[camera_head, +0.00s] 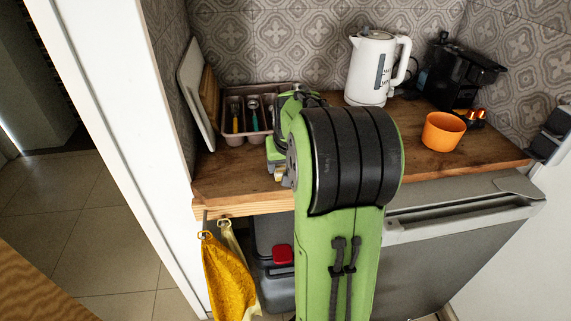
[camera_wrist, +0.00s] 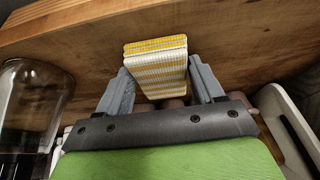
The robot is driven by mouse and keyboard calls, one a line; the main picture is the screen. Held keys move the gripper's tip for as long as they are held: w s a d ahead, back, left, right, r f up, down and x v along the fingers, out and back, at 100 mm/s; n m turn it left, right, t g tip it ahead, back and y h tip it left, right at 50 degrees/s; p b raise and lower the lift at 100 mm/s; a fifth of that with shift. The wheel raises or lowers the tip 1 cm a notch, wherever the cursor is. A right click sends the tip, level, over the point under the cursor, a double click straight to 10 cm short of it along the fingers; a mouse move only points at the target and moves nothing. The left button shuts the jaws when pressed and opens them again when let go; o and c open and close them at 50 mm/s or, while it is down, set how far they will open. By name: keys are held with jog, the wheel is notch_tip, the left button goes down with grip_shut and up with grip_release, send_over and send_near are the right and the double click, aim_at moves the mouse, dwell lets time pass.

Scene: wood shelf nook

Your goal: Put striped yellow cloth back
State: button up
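The striped yellow cloth (camera_wrist: 158,66) is a folded block with yellow and white stripes in the wrist view. It sits between the two grey fingers of my gripper (camera_wrist: 162,82), which press close on its left and right sides. A wooden surface (camera_wrist: 235,35) lies right behind the cloth; I cannot tell whether they touch.
On the wooden counter (camera_head: 232,188) stand a cutlery tray (camera_head: 233,88), a white kettle (camera_head: 371,68), an orange bowl (camera_head: 443,131) and a black coffee machine (camera_head: 455,75). Yellow towels (camera_head: 228,280) hang below the left front edge. Counter front left is clear.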

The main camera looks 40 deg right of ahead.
jog(key=shift+o, duration=1.4)
jog(key=shift+a+f, duration=0.1)
jog(key=shift+f, duration=0.1)
jog(key=shift+a, duration=0.15)
jog(key=p+v, duration=0.5)
jog(key=v, duration=0.7)
jog(key=s+a+r+n+t+y, duration=0.15)
jog(key=s+a+n, duration=0.3)
jog(key=a, duration=0.95)
jog(key=s+a+f+n+y, duration=0.1)
jog(key=s+a+f+n, duration=0.1)
jog(key=s+a, duration=0.6)
jog(key=shift+s+f, duration=0.5)
jog(key=shift+s, duration=0.3)
jog(key=shift+r+n, duration=0.1)
jog(key=shift+n, duration=0.15)
notch_tip(320, 180, up, 12)
jog(key=p, duration=1.2)
jog(key=shift+r, duration=0.25)
